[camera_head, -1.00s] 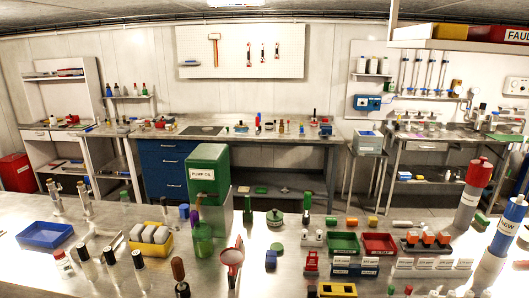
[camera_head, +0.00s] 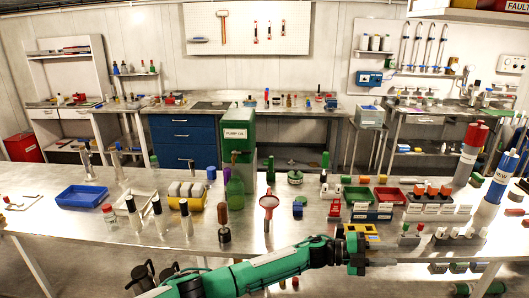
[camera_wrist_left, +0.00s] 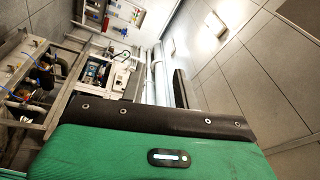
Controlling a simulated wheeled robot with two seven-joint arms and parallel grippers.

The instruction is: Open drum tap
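The green drum (camera_head: 238,128), labelled as pump oil, stands upright at the back edge of the near steel bench, left of the middle in the head view. Its tap (camera_head: 234,158) is a small dark shape low on the drum's front; its handle position is too small to tell. A green bottle (camera_head: 235,188) stands in front of the drum, below the tap. My left gripper (camera_head: 376,256) is at the bench's front edge, well right of and nearer than the drum, touching neither. The wrist view shows no drum. My right gripper is out of view.
A yellow holder (camera_head: 187,203) with pale blocks is to the left, near a blue tray (camera_head: 81,196). Red and green trays and small parts crowd the right.

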